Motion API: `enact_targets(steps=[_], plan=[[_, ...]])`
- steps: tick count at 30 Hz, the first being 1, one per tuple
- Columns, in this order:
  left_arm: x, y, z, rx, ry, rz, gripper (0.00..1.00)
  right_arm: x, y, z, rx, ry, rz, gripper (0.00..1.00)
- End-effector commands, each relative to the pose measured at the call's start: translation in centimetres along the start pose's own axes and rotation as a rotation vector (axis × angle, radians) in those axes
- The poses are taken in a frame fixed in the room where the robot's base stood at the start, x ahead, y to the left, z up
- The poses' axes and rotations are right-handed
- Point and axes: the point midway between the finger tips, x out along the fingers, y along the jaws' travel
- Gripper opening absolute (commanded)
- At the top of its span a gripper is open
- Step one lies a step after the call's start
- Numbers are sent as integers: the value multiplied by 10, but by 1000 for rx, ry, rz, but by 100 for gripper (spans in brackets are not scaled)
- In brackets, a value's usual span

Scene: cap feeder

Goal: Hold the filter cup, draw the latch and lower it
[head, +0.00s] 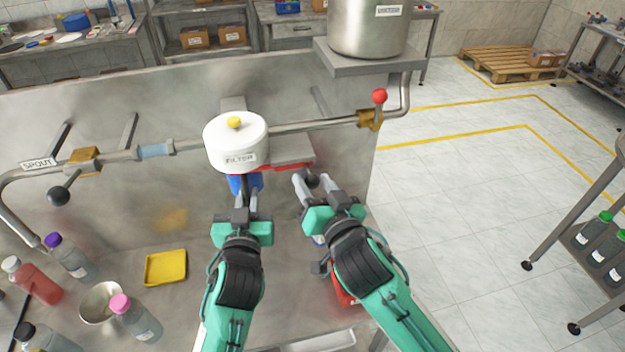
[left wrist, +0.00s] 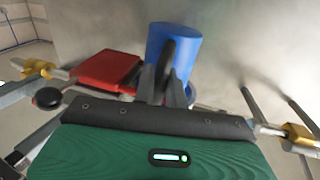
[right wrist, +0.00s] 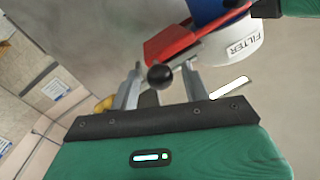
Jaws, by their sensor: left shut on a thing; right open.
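The white filter head (head: 235,150), labelled FILTER with a yellow knob on top, sits on the pipe. The blue filter cup (left wrist: 186,45) hangs beneath it, mostly hidden in the head view. My left gripper (head: 246,197) is shut on the cup's dark handle (left wrist: 166,62). A red latch plate (left wrist: 108,68) lies beside the cup under a grey block (head: 292,150). The latch's black ball knob (right wrist: 159,77) is between the spread fingers of my right gripper (right wrist: 160,88). The right gripper is open; I cannot tell whether a finger touches the knob.
The pipe carries a brass valve with a red knob (head: 379,97) at right and a black-knobbed valve (head: 59,195) by the SPOUT label. A steel tank (head: 366,28) stands behind. A yellow tray (head: 166,267), a metal bowl (head: 100,302) and several bottles occupy the left bench.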

Motion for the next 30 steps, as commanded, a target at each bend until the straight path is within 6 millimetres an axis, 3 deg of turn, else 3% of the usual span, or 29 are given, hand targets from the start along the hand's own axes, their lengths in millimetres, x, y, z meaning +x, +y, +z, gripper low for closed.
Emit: enact_targets(steps=[5, 14, 21, 26, 30], plan=[[0, 0, 1, 0, -2, 0, 0, 11, 0, 0, 0, 1, 0, 47], [0, 0, 1, 0, -2, 0, 0, 13, 0, 0, 0, 0, 0, 47], [0, 0, 1, 0, -2, 0, 0, 12, 0, 0, 0, 0, 0, 2], [0, 0, 1, 0, -2, 0, 0, 12, 2, 0, -1, -1, 1, 0], [0, 0, 1, 0, -2, -1, 0, 9, 21, -6, -1, -2, 5, 0]])
